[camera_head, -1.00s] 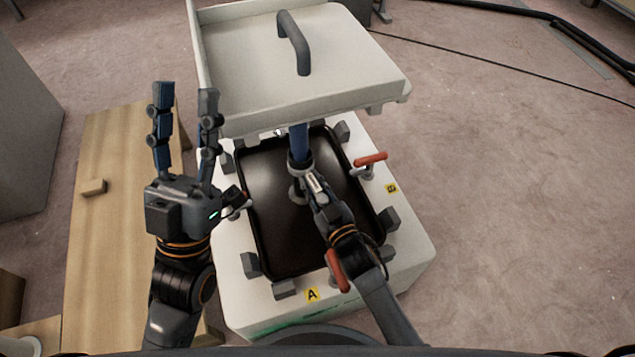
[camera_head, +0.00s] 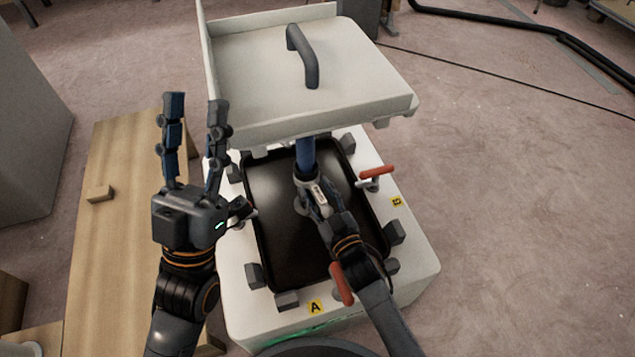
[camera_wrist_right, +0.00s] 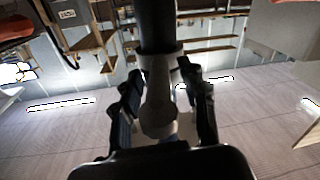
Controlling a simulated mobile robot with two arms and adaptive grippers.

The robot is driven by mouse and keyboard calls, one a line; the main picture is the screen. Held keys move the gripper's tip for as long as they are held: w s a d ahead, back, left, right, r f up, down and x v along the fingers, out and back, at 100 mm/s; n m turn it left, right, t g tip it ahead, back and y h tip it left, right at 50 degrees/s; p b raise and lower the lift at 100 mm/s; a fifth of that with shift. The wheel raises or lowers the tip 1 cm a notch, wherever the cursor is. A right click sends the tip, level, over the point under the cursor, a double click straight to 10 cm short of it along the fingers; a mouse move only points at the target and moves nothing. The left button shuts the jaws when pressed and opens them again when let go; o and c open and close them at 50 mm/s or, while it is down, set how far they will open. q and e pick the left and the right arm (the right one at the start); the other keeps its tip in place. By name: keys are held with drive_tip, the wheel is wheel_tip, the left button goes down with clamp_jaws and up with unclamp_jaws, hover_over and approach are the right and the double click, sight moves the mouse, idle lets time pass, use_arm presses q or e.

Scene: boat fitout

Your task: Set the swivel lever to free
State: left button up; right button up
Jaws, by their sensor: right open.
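A white pedestal box (camera_head: 415,265) stands ahead, with a dark recessed panel (camera_head: 275,245) in its top. Two red-handled levers show on it, one by label B (camera_head: 377,171) and one by label A (camera_head: 341,285), partly behind my right arm. I cannot tell which part is the swivel lever. My right gripper (camera_head: 306,150) reaches over the panel, its tips partly hidden by the raised white tray. In the right wrist view its fingers (camera_wrist_right: 160,100) are open, on either side of a dark post with a grey end (camera_wrist_right: 158,110); contact is unclear. My left gripper (camera_head: 194,105) points up, open and empty, left of the box.
The white tray (camera_head: 370,75) with a dark handle (camera_head: 303,55) overhangs the back of the box. Grey blocks ring the panel. A wooden bench (camera_head: 110,230) with a small wood block (camera_head: 99,193) lies left.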

wheel_tip(320, 180, up, 9)
idle(0.3)
